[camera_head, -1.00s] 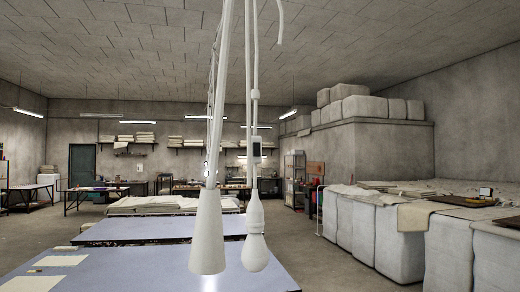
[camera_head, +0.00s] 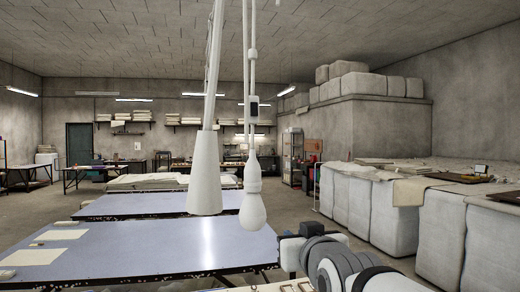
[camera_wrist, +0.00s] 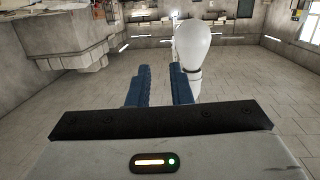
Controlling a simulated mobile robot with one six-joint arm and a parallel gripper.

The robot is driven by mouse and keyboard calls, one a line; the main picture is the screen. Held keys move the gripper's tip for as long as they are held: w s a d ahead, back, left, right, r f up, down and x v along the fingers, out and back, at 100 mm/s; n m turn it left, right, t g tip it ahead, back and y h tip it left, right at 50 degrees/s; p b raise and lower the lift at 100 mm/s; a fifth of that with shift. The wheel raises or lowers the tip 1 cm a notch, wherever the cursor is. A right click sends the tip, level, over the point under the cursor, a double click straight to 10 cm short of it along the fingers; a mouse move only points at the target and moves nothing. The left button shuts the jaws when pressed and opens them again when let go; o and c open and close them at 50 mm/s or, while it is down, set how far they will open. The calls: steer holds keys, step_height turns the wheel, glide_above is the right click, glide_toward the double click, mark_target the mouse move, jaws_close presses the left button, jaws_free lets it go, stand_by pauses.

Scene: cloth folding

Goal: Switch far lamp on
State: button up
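Two white lamp parts hang from above in the head view. One is a long cone-shaped shade (camera_head: 205,175). Beside it on its right, a pear-shaped bulb (camera_head: 252,209) hangs on cords with a small dark-faced switch box (camera_head: 253,109). The bulb looks unlit; I cannot tell which part is the far lamp. In the wrist view, which looks upside down, my gripper (camera_wrist: 160,85) has two blue fingers with a gap between them, and nothing shows held. A white bulb (camera_wrist: 193,40) shows beyond the right finger, apart from it as far as I can tell.
A blue-topped table (camera_head: 140,250) stands below the lamps, with another blue table (camera_head: 155,203) behind. White wrapped bales (camera_head: 385,217) line the right side. My arm shows at the lower right. Floor is free between tables and bales.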

mark_target(254, 110)
steer(key=a+r+t, duration=0.1)
steer(key=r, duration=0.1)
steer(key=a+r+t+y, duration=0.1)
steer(key=r, duration=0.2)
steer(key=w+a+r+t+y+b, duration=0.1)
steer(key=r, duration=0.2)
steer(key=shift+r+n+t, duration=0.1)
steer(key=shift+n+t, duration=0.2)
steer(key=c, duration=0.3)
steer(key=r+t, duration=0.1)
steer(key=r, duration=0.2)
steer(key=s+a+r+t+y, duration=0.1)
steer(key=r+t, duration=0.1)
steer(key=r, duration=0.1)
steer(key=s+a+r+t+b, duration=0.1)
steer(key=r, duration=0.2)
steer(key=shift+s+r+t+y, duration=0.25)
steer(key=shift+r+t+y, duration=0.05)
steer(key=shift+r, duration=0.1)
jaws_close()
